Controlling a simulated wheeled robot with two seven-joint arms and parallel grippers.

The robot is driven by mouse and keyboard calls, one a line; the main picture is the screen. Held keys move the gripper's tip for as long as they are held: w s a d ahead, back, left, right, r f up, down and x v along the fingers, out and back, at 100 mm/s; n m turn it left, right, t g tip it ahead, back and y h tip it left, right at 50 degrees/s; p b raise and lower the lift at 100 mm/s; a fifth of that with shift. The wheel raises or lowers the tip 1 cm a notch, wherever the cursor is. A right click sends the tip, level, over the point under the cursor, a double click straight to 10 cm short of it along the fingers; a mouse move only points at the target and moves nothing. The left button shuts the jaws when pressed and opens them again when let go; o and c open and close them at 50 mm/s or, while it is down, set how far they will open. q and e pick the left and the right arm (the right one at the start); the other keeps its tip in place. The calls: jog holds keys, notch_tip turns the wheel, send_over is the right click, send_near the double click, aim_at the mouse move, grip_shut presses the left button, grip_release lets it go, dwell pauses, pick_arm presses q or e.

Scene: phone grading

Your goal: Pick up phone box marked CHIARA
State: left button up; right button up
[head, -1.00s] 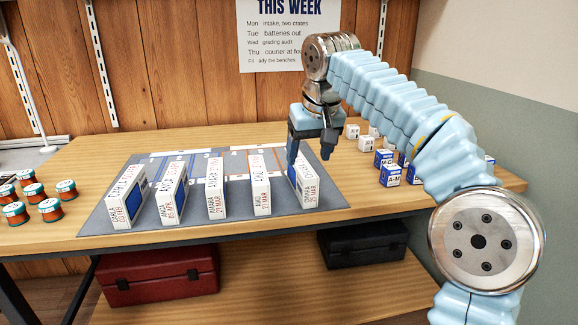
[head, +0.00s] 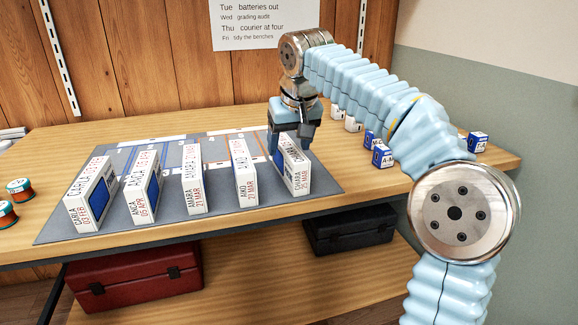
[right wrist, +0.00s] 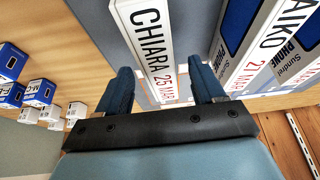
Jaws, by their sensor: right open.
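The CHIARA phone box (head: 294,172), white with a blue side and the date 25 MAR, stands upright at the right end of a row on the grey mat (head: 330,186). My right gripper (head: 290,150) is open over the top of this box, with its fingers on either side of the box's upper part. In the right wrist view the CHIARA box (right wrist: 153,45) reaches between the two open fingers (right wrist: 165,90). I cannot tell whether the fingers touch it. My left gripper is not in view.
The AIKO box (head: 244,177) stands close to the left of CHIARA, then the AMARA (head: 194,190), ANCA (head: 142,190) and CARLA (head: 90,198) boxes. Small blue-and-white boxes (head: 381,156) stand to the right. Red spools (head: 20,190) lie at left. A red case (head: 135,280) and black case (head: 350,230) are below.

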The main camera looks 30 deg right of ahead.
aim_at(289, 147)
jog(key=x, duration=0.4)
jog(key=shift+s+b, duration=0.2)
jog(key=shift+b, duration=0.1)
jog(key=c, duration=1.3)
jog(key=shift+o, duration=0.2)
